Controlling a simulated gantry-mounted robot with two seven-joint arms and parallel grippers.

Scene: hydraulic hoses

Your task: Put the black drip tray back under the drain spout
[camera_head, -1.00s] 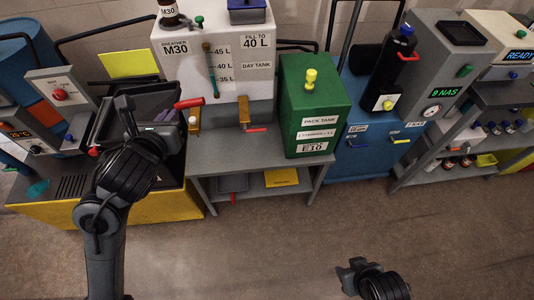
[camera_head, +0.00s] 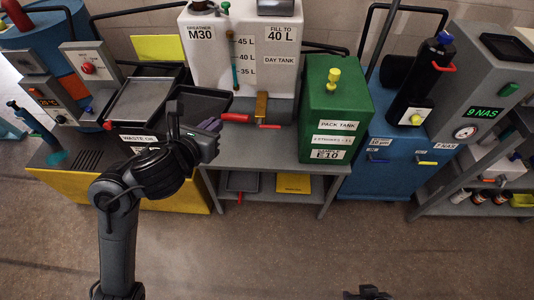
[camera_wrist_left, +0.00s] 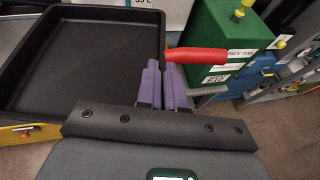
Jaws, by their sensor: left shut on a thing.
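The black drip tray (camera_head: 200,98) is held up between the waste oil bin and the day tank. It fills the left of the left wrist view (camera_wrist_left: 85,60), looks empty, and is partly hidden by my left arm in the head view. My left gripper (camera_head: 212,124) has purple fingers (camera_wrist_left: 163,85) shut on the tray's near right rim. An amber drain spout (camera_head: 261,106) hangs at the front of the white day tank (camera_head: 245,60), right of the tray. My right gripper (camera_head: 368,292) barely shows at the bottom edge, its jaws unclear.
The waste oil bin (camera_head: 118,112) stands left of the tray. A red handle (camera_head: 235,117) lies close to the tray's right side; it also shows in the left wrist view (camera_wrist_left: 195,55). The green pack tank (camera_head: 335,110) stands right on the grey bench (camera_head: 255,150).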

